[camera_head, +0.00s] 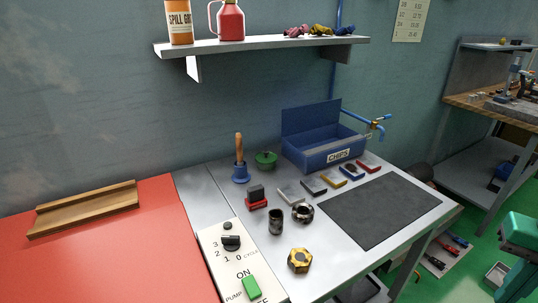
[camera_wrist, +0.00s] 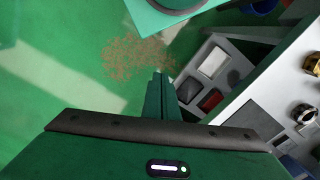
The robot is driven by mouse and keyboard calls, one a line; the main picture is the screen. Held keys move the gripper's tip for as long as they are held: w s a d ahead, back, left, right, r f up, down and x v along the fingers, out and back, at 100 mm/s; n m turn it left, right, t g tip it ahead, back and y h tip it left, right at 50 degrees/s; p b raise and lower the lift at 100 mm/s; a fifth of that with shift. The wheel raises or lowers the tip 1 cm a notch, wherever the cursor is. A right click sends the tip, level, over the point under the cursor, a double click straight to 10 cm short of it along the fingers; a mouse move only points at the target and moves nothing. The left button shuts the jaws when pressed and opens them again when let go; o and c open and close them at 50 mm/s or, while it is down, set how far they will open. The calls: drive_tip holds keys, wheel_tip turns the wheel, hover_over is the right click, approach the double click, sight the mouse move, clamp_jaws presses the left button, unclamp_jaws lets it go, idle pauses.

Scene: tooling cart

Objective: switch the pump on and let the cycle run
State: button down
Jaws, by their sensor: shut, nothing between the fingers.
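The control panel (camera_head: 213,248) is a pale plate at the front of the tooling cart. It carries a green pump switch (camera_head: 251,287) between the label ON and a partly cut-off lower label. My gripper (camera_wrist: 160,76) is shut and empty in the wrist view, over the green floor and away from the panel.
A hex brass nut (camera_head: 299,260), dark rings and several small blocks stand on the cart top right of the panel. A dark mat (camera_head: 380,212) lies bare at right. A blue chips box (camera_head: 324,150) stands behind. A red surface (camera_head: 110,250) lies left.

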drive_tip(key=shift+w, duration=0.1)
drive_tip(key=w+a+r+n, duration=0.4)
drive_tip(key=w+a, duration=0.4)
drive_tip(key=w, duration=0.1)
wheel_tip(320, 180, up, 7)
drive_tip(key=n+t, duration=0.2)
drive_tip(key=n, duration=0.7)
hover_over(248, 282)
drive_tip(key=s+d, duration=0.2)
drive_tip(key=shift+s+a+f+y, duration=0.2)
drive_tip(key=shift+y, duration=0.2)
drive_tip(key=f, duration=0.4)
drive_tip(key=w+f, duration=0.1)
drive_tip(key=f, duration=0.4)
drive_tip(key=w+a+f, duration=0.1)
drive_tip(key=f, duration=0.4)
drive_tip(key=shift+a, duration=0.1)
